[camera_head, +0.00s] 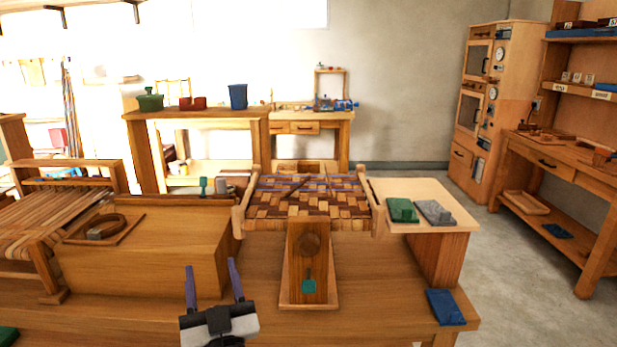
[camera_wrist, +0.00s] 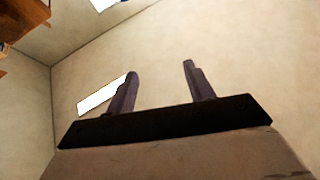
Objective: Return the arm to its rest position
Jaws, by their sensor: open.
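My gripper (camera_head: 213,283) is at the lower middle of the head view, with two purple fingers spread apart and nothing between them. It is over the front of the wooden bench, left of a wooden stand (camera_head: 307,260) with a green piece (camera_head: 308,286) on it. In the wrist view my gripper (camera_wrist: 158,82) shows both fingers apart and empty, facing a bare wall and part of the ceiling. The rest of my arm is mostly hidden.
A woven bark seat (camera_head: 307,205) stands on the bench beyond the stand. A wooden box (camera_head: 150,250) is left of my gripper. Green (camera_head: 402,210) and grey (camera_head: 435,212) blocks and a blue cloth-like item (camera_head: 445,307) are to the right. Open floor (camera_head: 520,290) lies further right.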

